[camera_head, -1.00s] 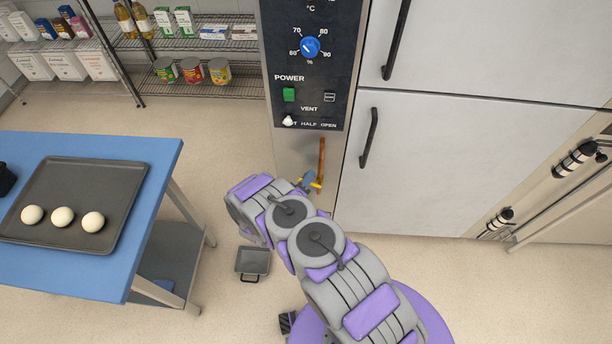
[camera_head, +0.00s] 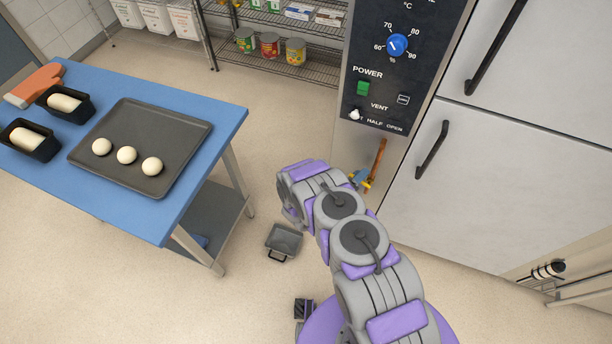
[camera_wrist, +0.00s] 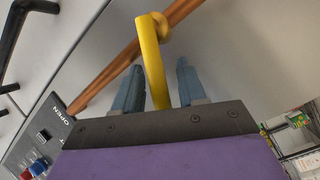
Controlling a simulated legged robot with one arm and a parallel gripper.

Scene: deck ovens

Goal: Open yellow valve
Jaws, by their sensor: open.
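The yellow valve handle (camera_wrist: 152,65) is a curved yellow lever on a copper-coloured pipe (camera_wrist: 130,50). In the wrist view it passes between the two blue-grey fingers of my gripper (camera_wrist: 158,88), with a gap visible on each side. My gripper is open around the handle, not closed on it. In the head view the yellow handle (camera_head: 367,185) shows small at the lower end of the pipe (camera_head: 377,158), beside my gripper (camera_head: 358,178). My arm hides part of the area below.
The oven control panel (camera_head: 385,105) with a blue knob and green power switch is above the pipe. A blue table (camera_head: 225,125) with a dough tray (camera_head: 180,160) stands left. A small grey pan (camera_head: 284,240) lies on the floor. White doors with dark handles (camera_head: 432,150) are right.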

